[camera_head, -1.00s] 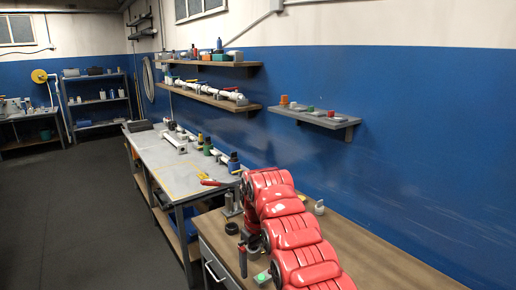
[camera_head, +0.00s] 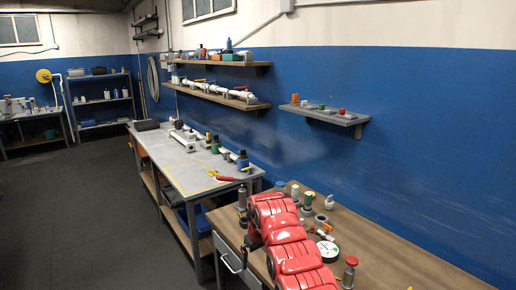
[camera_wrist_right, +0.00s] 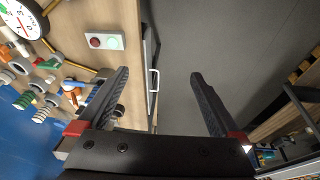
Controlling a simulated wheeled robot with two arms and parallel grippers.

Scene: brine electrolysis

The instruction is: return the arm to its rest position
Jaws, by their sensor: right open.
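My right arm (camera_head: 285,240) is red and reaches in from the bottom of the head view over the front edge of the wooden bench (camera_head: 375,245). Its hand is mostly hidden behind the arm links there. In the right wrist view my right gripper (camera_wrist_right: 160,75) is open, with two dark fingers spread wide and nothing between them. Past the fingers lie the bench's front edge, a drawer handle (camera_wrist_right: 154,80) and the dark floor (camera_wrist_right: 200,35). My left gripper does not show.
The bench holds small fittings, a round dial (camera_head: 328,251) and a red-topped post (camera_head: 349,272). A button box (camera_wrist_right: 104,41) lies near the edge in the wrist view. A grey table (camera_head: 190,170) with tools stands beyond. The floor on the left is clear.

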